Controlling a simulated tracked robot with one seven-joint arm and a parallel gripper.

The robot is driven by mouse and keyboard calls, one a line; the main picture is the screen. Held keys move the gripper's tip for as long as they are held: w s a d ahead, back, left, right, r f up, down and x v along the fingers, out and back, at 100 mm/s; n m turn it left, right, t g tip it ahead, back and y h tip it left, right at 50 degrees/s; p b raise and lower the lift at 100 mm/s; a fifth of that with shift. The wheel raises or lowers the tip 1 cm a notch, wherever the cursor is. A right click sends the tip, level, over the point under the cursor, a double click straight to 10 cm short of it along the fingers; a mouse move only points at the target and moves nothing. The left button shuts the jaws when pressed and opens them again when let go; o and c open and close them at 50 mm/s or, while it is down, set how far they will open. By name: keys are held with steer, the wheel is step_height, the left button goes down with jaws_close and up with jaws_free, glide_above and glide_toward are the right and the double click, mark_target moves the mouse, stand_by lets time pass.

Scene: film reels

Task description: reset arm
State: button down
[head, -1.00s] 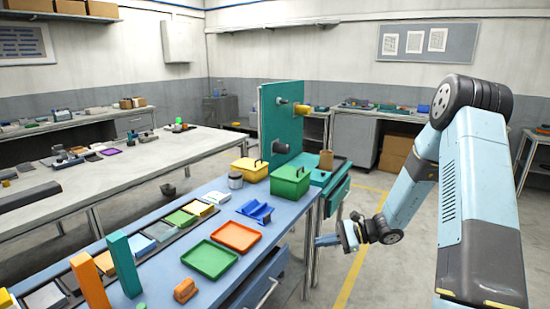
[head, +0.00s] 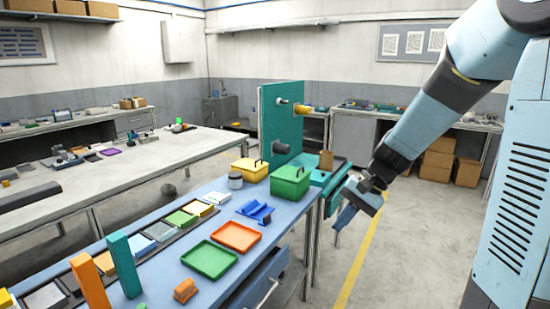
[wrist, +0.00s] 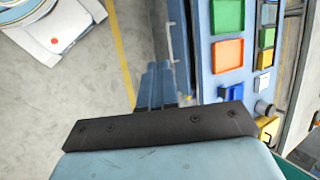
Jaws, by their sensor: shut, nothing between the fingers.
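My gripper (head: 345,217) hangs at the end of my light blue arm, past the right edge of the blue bench, over the floor near the yellow line. In the wrist view my gripper (wrist: 158,88) points down with its two fingers together and nothing between them. The bench with its trays lies to its right in that view. My gripper appears apart from the bench, though its tips pass close to the teal drawer unit in the head view.
The blue bench holds a green tray (head: 209,260), an orange tray (head: 236,236), a blue holder (head: 256,212), a green box (head: 290,182) and a yellow box (head: 249,170). A teal panel (head: 283,120) with pegs stands behind. A drawer (head: 262,284) sticks out in front.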

steer(key=s+d+r+n+t+h, duration=0.2)
steer(key=s+d+r+t+h, duration=0.1)
steer(key=s+r, duration=0.3)
steer(key=s+d+r+n+t+h, duration=0.3)
steer(key=s+r, duration=0.3)
steer(key=s, duration=0.4)
steer(key=shift+d+r+h, duration=0.2)
steer(key=shift+d+h, duration=0.1)
steer(key=shift+d, duration=0.25)
